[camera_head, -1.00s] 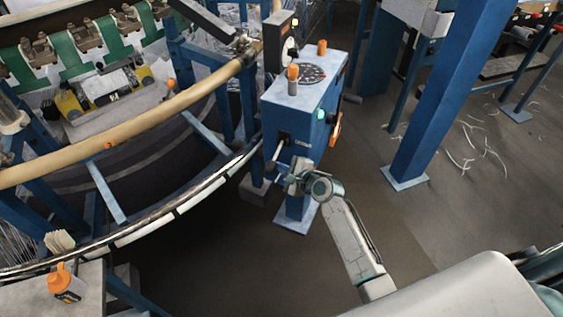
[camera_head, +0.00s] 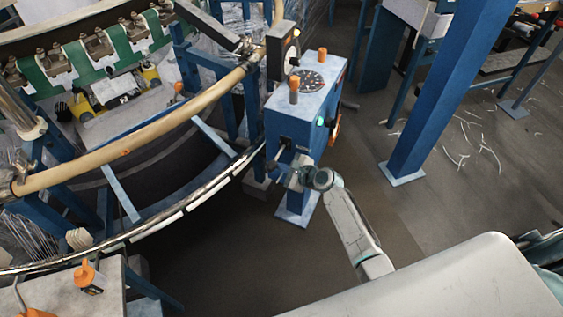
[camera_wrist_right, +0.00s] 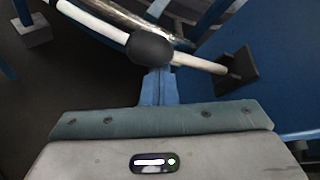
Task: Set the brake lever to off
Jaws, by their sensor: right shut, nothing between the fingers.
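The brake lever is a pale rod (camera_wrist_right: 200,63) with a round black knob (camera_wrist_right: 150,48). It comes out of a dark slot plate (camera_wrist_right: 235,75) on the front of the blue control box (camera_head: 291,118). My right gripper (camera_head: 288,176) is at the lower front of this box, close to the lever. In the right wrist view its fingers (camera_wrist_right: 158,76) are shut, with the tips just below the knob. The knob overlaps the fingertips there, and I cannot tell whether they touch. The lever is small and partly unclear in the head view. My left gripper is not in view.
The loom's curved rail (camera_head: 185,208) and tan ring (camera_head: 150,138) run close left of the box. A blue post (camera_head: 432,95) stands to the right. Floor between box and post is clear.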

